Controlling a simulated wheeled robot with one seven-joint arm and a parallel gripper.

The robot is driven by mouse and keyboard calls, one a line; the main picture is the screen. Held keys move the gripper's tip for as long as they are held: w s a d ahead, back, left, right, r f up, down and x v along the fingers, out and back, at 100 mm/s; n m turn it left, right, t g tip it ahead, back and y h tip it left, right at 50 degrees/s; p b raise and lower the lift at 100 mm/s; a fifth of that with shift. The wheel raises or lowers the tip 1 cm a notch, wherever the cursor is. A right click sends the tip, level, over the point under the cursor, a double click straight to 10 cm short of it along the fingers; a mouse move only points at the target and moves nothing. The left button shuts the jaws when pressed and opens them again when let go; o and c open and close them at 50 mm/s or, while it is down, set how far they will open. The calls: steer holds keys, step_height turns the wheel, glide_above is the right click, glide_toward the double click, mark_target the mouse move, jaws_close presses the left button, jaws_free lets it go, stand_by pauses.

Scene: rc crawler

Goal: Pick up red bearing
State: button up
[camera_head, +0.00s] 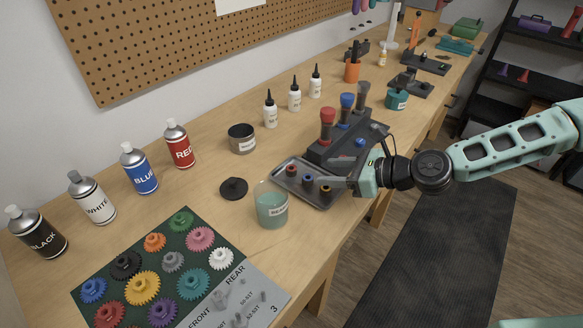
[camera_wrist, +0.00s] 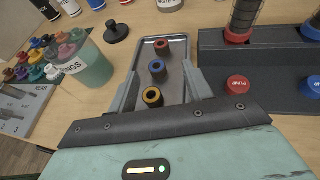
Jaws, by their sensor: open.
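The red bearing (camera_head: 291,168) stands at the far left end of a grey metal tray (camera_head: 318,203). It also shows in the wrist view (camera_wrist: 161,46), farthest from my gripper. The red bearing lies beyond the fingertips, and nothing is held.
A glass jar labelled for bearings (camera_head: 271,207) stands close to the tray's left side, and a black lid (camera_head: 233,188) lies behind it. A gear mat (camera_head: 180,265) lies at front left.

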mark_target(295, 169)
steer(key=p+x, duration=0.1)
steer(key=x, duration=0.3)
steer(key=shift+w+a+f, duration=0.1)
steer(key=shift+a+f, duration=0.05)
steer(key=shift+a, duration=0.15)
steer(key=p+x, duration=0.2)
steer(key=x, duration=0.2)
steer(key=shift+w+a, duration=0.3)
steer(key=shift+w+a+f, duration=0.15)
steer(key=shift+a+f, duration=0.05)
steer(key=shift+a, duration=0.05)
jaws_close()
